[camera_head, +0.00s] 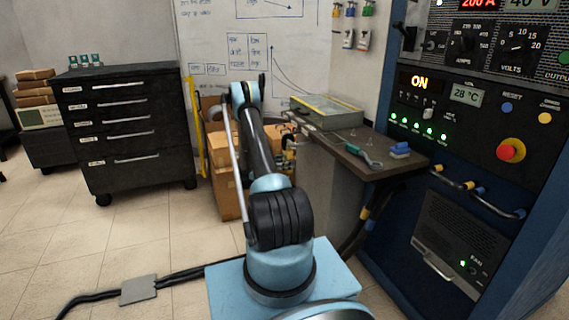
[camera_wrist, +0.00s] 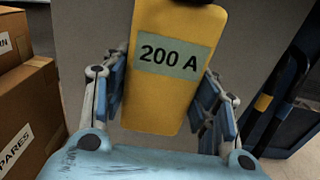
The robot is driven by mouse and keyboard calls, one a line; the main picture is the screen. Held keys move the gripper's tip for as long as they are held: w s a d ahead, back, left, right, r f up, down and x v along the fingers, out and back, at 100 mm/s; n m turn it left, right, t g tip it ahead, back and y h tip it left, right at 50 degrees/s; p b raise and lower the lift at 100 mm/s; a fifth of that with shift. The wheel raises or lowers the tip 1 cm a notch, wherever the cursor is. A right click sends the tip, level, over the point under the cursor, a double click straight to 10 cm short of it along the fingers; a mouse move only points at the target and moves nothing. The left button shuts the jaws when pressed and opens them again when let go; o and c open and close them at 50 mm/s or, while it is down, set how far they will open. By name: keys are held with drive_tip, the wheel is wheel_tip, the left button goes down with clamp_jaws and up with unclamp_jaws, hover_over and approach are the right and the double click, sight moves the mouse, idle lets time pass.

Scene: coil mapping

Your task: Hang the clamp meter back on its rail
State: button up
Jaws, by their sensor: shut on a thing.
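In the wrist view my gripper (camera_wrist: 164,78) is shut on a yellow body with a black top edge and a "200 A" label, which I take to be the clamp meter (camera_wrist: 155,113). The blue-grey fingers press on its left and right sides. Its upper end is cut off by the frame. In the head view my arm reaches forward, and its far end is mostly hidden near the workbench and boxes. Several small coloured items (camera_head: 348,38) hang on the wall at the top. I cannot clearly make out which part is the rail.
A workbench (camera_head: 385,165) carries a case (camera_head: 326,112), a green-handled tool (camera_head: 362,155) and a blue block (camera_head: 400,150). The control cabinet (camera_head: 400,235) stands at right. Cardboard boxes (camera_head: 226,190) are beyond my arm. A drawer cabinet (camera_head: 125,130) stands left; floor before it is clear.

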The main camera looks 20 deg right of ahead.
drive_tip(key=shift+f, duration=0.15)
drive_tip(key=o, duration=1.4)
drive_tip(key=shift+c, duration=0.2)
